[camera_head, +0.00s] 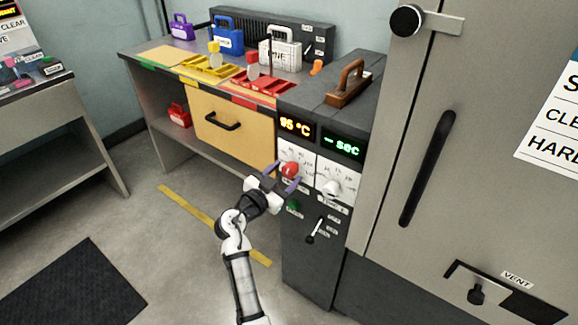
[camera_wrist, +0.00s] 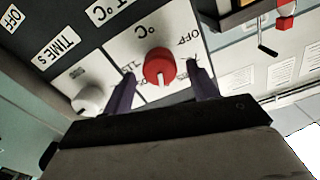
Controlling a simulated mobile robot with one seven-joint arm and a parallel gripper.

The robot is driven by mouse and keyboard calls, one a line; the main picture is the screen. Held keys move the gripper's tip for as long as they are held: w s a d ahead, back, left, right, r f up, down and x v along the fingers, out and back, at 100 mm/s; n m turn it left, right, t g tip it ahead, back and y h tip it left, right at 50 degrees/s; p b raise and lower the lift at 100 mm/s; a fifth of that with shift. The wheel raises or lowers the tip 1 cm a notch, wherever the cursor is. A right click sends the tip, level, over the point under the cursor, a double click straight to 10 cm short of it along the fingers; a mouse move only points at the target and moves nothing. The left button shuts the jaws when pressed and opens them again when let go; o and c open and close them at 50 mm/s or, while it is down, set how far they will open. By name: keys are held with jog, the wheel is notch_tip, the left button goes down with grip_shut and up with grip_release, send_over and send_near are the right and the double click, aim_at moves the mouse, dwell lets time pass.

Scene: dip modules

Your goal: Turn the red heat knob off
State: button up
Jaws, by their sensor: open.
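The red heat knob (camera_head: 290,170) sits on a white dial plate on the front of the dark control cabinet, below a display reading 95 °C. In the wrist view the red knob (camera_wrist: 158,67) lies between the two purple fingers, with visible gaps on both sides. My gripper (camera_head: 283,176) is at the knob; in the wrist view it is open (camera_wrist: 160,85), one finger on each side. It does not visibly touch the knob. The OFF mark shows on the plate near the right finger.
A white time knob (camera_head: 332,187) stands right of the red one; it also shows in the wrist view (camera_wrist: 87,100). A wooden drawer (camera_head: 235,128) is to the left, a large grey door (camera_head: 460,130) to the right.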

jog(key=shift+x, duration=1.3)
jog(key=c, duration=1)
